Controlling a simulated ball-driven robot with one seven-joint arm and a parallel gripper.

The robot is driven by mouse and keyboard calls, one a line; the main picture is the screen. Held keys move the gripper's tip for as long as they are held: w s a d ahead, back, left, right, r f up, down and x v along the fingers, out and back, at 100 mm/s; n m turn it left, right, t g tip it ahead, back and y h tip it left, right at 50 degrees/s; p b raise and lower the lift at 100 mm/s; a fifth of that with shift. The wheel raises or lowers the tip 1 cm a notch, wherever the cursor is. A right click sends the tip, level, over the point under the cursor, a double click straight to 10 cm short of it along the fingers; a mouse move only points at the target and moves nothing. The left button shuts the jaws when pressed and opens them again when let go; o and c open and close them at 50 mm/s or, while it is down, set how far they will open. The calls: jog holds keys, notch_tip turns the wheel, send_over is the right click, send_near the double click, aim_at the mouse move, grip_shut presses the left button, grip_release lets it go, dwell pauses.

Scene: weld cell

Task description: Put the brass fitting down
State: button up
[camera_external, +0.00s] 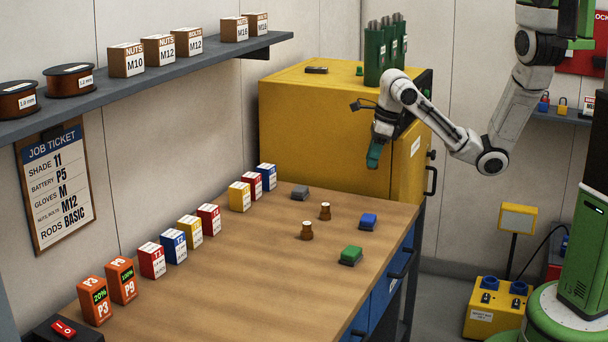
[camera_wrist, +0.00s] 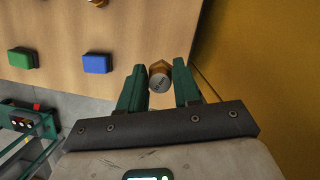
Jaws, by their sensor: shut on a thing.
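My gripper (camera_external: 374,156) is above the far right end of the wooden bench (camera_external: 230,290), in front of the yellow cabinet (camera_external: 320,125). In the wrist view its green fingers (camera_wrist: 159,88) are shut on a brass fitting (camera_wrist: 160,70) with a grey round end. The held fitting cannot be made out in the external view. Two other small brass-brown fittings stand on the bench, one farther back (camera_external: 325,212) and one nearer (camera_external: 307,231). Part of one shows in the wrist view (camera_wrist: 98,56) behind the blue block.
A grey block (camera_external: 300,193), a blue block (camera_external: 368,221) and a green block (camera_external: 350,256) lie around the fittings. Several small boxes (camera_external: 174,246) line the wall side. The bench's near middle is clear. Green canisters (camera_external: 386,50) stand on the cabinet.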

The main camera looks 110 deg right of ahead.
jog(key=w+f+b, duration=0.1)
jog(key=w+b, duration=0.1)
jog(key=w+d+f+b, duration=0.1)
jog(key=w+f+b, duration=0.1)
jog(key=w+d+f+b, duration=0.1)
jog(key=w+f+b, duration=0.1)
jog(key=b, duration=0.1)
jog(key=shift+d+f, duration=0.25)
jog(key=shift+w+d+f+b, duration=0.35)
jog(key=shift+w+f+b, duration=0.25)
jog(key=shift+w, duration=0.15)
jog(key=shift+w+f, duration=0.1)
jog(key=shift+f, duration=0.15)
jog(key=shift+x, duration=1.8)
jog(key=shift+f, duration=0.15)
jog(key=o, duration=1.1)
